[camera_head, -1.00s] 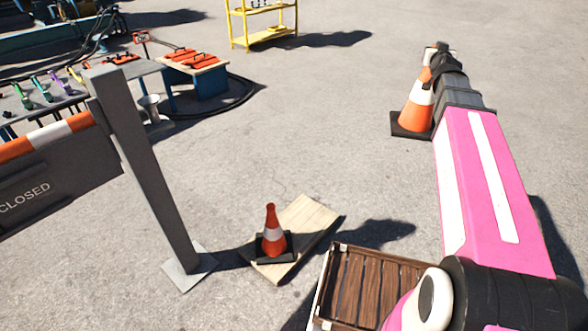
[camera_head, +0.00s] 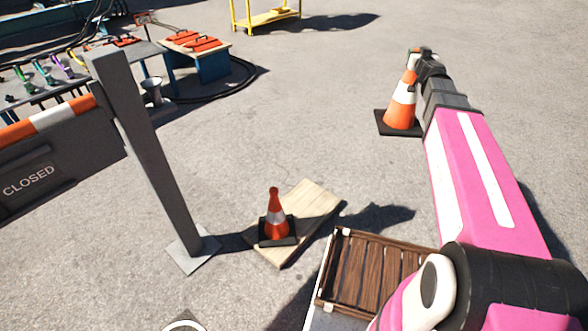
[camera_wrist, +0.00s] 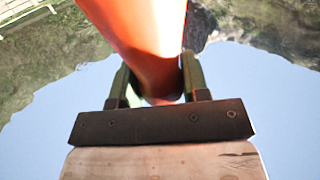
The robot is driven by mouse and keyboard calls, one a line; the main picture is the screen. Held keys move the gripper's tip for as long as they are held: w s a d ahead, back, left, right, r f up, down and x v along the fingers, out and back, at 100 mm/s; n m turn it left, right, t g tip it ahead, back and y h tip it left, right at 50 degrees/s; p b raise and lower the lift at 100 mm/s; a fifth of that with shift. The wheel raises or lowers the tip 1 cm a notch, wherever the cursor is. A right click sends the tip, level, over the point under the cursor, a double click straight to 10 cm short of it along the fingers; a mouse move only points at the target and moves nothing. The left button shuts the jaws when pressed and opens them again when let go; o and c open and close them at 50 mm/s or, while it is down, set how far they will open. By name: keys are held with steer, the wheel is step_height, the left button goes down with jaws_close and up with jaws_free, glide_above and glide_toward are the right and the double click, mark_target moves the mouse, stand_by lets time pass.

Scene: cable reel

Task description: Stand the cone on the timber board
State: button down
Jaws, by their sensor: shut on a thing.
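The timber board (camera_head: 313,203) lies flat on the ground in the middle of the head view. A small orange cone (camera_head: 274,212) with a pale band and a black base stands upright on it. A larger orange cone (camera_head: 402,105) with white bands and a black base is at the right. My gripper (camera_head: 424,65) is shut on its upper part. No shadow visibly meets its base, so it looks clear of the ground. In the wrist view the held cone (camera_wrist: 150,40) shows large between my two fingers; its base is out of view there.
A grey post (camera_head: 150,150) with a CLOSED barrier (camera_head: 60,165) stands left of the board. A brown slatted crate (camera_head: 375,272) sits near, right of the board. A workbench with tools (camera_head: 60,85) and a yellow shelf (camera_head: 268,18) are farther back. Open pavement lies between the held cone and the board.

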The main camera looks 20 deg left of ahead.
steer(key=s+a+f+n+g+y, duration=0.2)
steer(key=a+f+n+g+y, duration=0.3)
steer(key=a+f, duration=0.9)
steer(key=s+a+f+n+g+y, duration=0.35)
steer(key=a+f+y, duration=0.35)
steer(key=a+f, duration=0.75)
steer(key=s+a+f+n+g, duration=0.1)
steer(key=a+f, duration=0.2)
steer(key=f, duration=1)
steer(key=s+a+f+n+g, duration=0.1)
steer(key=a+f, duration=0.3)
steer(key=f, duration=0.9)
steer(key=shift+s+f+y, duration=0.2)
steer(key=shift+s+y, duration=0.1)
steer(key=shift+s, duration=0.15)
steer(key=shift+f+n, duration=0.15)
steer(key=shift+n, duration=0.1)
steer(key=c, duration=0.6)
jaws_free()
